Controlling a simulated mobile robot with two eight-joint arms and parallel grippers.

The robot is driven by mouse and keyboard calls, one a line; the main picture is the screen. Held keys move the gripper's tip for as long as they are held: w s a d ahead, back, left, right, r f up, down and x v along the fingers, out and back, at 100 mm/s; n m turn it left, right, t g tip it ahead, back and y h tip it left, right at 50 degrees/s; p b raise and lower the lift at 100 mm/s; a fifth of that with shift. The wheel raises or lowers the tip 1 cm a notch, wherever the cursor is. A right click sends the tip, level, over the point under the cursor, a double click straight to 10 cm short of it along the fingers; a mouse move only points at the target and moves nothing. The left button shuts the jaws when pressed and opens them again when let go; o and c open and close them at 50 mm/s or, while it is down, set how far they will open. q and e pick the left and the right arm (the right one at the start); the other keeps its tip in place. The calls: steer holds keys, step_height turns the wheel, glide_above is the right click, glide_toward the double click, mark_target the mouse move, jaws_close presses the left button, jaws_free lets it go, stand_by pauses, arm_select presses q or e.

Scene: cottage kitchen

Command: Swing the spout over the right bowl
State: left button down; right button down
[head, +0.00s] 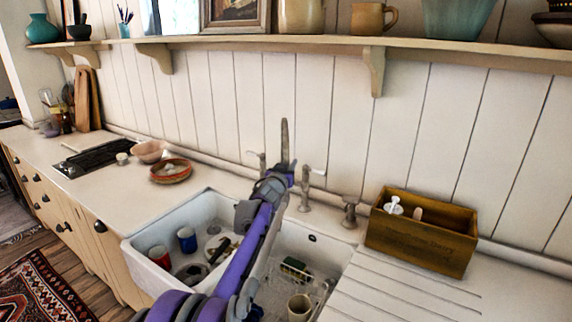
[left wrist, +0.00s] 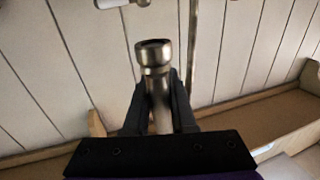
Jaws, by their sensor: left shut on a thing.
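The tap's metal spout (left wrist: 153,88) stands between my left gripper's dark fingers (left wrist: 158,108) in the left wrist view, its round end above them. The fingers are shut on it. In the head view my left gripper (head: 282,172) is at the tap behind the sink, and a metal upright (head: 284,138) rises beyond it. My arm crosses above the divider between the bowls and hides part of both. The left bowl (head: 160,222) and right bowl (head: 322,250) show on either side. I cannot tell exactly which bowl the spout's end is over. My right gripper is not in view.
The left bowl holds a red mug (head: 159,257), a blue mug (head: 187,240) and dishes. The right bowl holds a sponge (head: 295,268) and a beige cup (head: 300,307). A wooden box (head: 420,238) stands right of the tap. A shelf (head: 330,42) runs above.

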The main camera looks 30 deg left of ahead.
arm_select(q)
steer(key=shift+w+d+r, duration=0.1)
stand_by(0.3)
steer(key=c, duration=1.1)
jaws_free()
steer(key=o, duration=0.3)
steer(key=shift+w, duration=0.1)
steer(key=shift+o, duration=0.2)
steer(key=s+d+b, duration=0.1)
steer(key=s+b, duration=0.1)
steer(key=s, duration=0.8)
steer(key=shift+s+d+b, duration=0.3)
steer(key=shift+s+d, duration=0.1)
